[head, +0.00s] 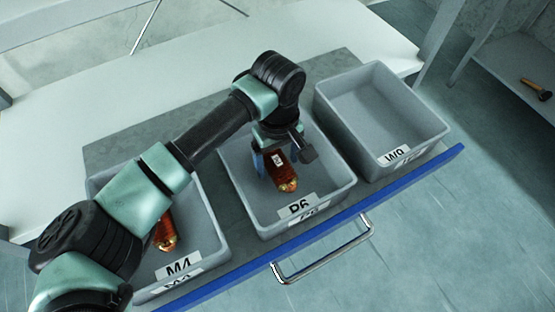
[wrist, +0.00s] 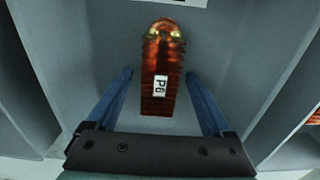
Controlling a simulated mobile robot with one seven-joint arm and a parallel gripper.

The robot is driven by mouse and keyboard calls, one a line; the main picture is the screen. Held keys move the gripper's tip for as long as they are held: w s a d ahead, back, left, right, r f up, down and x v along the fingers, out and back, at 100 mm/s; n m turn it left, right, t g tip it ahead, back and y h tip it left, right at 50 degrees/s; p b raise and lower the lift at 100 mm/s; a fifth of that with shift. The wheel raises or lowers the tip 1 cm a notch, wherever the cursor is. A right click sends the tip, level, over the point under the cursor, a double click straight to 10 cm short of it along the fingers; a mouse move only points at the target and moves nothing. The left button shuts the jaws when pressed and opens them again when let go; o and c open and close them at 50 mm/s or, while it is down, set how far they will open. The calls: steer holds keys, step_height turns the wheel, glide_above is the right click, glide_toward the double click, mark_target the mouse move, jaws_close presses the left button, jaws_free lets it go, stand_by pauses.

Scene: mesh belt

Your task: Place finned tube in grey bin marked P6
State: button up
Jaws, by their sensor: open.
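The finned tube (head: 283,172) is copper-orange with brass-coloured ends and a white P6 label. It lies in the middle grey bin marked P6 (head: 340,190). In the wrist view the finned tube (wrist: 160,60) lies on the bin's floor, between and beyond my fingertips. My gripper (head: 278,158) is over this bin, pointing down. In the wrist view my gripper (wrist: 160,85) has its two blue fingers spread apart, with a gap on each side of the tube. My wrist hides part of the bin's far side.
A grey bin marked M4 (head: 213,235) on the left holds another copper-coloured tube (head: 165,232), partly behind my arm. An empty bin marked W9 (head: 440,130) stands on the right. A blue edge (head: 245,252) with a metal handle (head: 325,262) runs along the front.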

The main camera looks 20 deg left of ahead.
mark_target(279, 161)
step_height(279, 161, up, 11)
steer(key=p, duration=0.1)
steer(key=shift+d, duration=0.1)
